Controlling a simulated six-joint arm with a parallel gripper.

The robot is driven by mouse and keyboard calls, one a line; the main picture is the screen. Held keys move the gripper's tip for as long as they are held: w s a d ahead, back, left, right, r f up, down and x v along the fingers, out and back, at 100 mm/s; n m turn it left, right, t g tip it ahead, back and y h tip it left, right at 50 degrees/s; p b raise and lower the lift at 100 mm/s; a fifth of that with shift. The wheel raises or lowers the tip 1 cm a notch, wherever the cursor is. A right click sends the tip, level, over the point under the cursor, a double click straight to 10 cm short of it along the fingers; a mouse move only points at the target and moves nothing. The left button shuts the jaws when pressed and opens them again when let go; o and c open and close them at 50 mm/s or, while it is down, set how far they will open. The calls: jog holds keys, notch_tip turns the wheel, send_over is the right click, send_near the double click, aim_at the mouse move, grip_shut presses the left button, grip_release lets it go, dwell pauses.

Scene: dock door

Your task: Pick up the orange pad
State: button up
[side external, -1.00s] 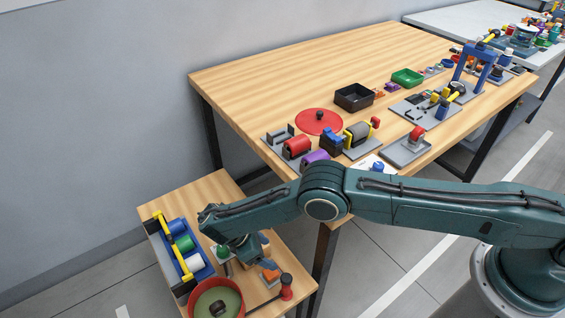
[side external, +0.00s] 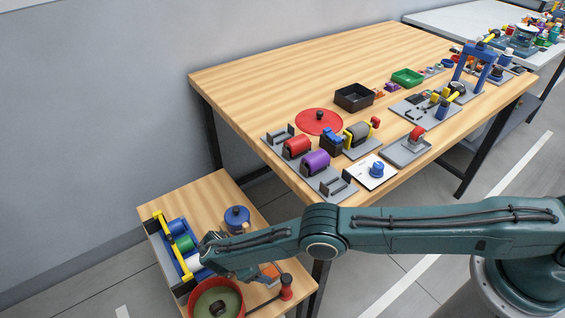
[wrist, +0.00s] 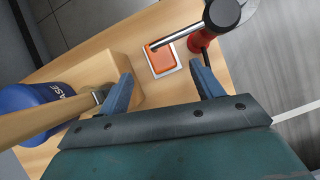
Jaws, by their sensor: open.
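The orange pad (wrist: 163,60) is a small rounded square on a white base on the low wooden table. In the wrist view it lies just beyond my fingertips, between their lines. A metal rod with a black ball end crosses its upper edge. In the side external view the pad (side external: 270,271) shows as a small orange patch, partly hidden by my gripper. My gripper (wrist: 162,72) is open, with its two blue fingers spread apart and nothing between them. Whether the fingertips are at the pad's height I cannot tell.
A blue lettered container (wrist: 32,98) and a wooden handle (wrist: 45,118) are at left.

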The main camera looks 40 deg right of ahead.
aim_at(272, 271)
jog(key=shift+x, duration=3.2)
jog(key=shift+r, duration=0.1)
jog(key=c, duration=1.2)
jog(key=shift+c, duration=0.2)
jog(key=shift+r, duration=0.2)
